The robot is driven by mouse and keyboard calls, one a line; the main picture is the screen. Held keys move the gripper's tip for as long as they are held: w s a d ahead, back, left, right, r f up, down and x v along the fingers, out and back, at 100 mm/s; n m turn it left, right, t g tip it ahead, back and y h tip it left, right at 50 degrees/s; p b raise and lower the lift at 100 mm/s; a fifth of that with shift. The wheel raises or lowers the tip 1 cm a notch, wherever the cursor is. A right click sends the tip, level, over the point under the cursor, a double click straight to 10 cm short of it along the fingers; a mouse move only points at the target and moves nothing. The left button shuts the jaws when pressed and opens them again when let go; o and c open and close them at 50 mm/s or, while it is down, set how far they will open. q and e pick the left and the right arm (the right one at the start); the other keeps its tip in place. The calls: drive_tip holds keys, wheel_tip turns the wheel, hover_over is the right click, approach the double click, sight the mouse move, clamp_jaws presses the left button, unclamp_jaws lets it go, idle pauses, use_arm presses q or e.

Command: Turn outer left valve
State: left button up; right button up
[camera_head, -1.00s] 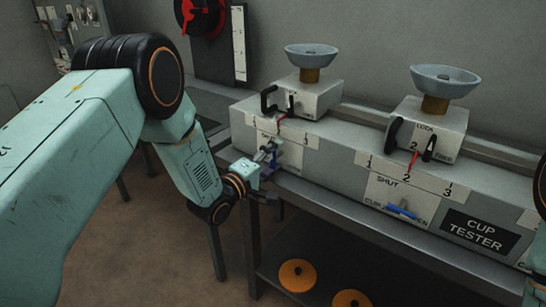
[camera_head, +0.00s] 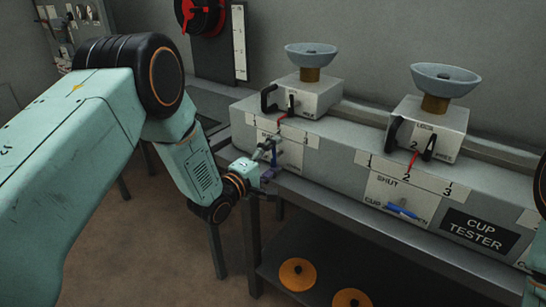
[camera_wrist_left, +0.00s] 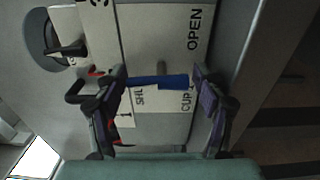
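The outer left valve has a blue bar handle (camera_wrist_left: 158,81) on a white label plate marked SHUT and OPEN (camera_wrist_left: 160,30). In the head view the handle (camera_head: 273,156) stands roughly upright on the left end of the tester, partly hidden by my gripper. My left gripper (camera_head: 268,161) is at this handle. In the left wrist view its two purple-padded fingers (camera_wrist_left: 161,88) are spread, one near each end of the bar. I cannot tell whether the pads touch it. My right gripper is not in view.
The grey cup tester (camera_head: 335,150) sits on a table with a dark lower shelf holding orange discs (camera_head: 297,274). A second blue handle (camera_head: 402,211) lies nearly level to the right. Two cup stands (camera_head: 310,95) with black handles and red pointers are on top.

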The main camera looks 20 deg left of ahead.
use_arm(q)
drive_tip(key=shift+o, duration=0.8)
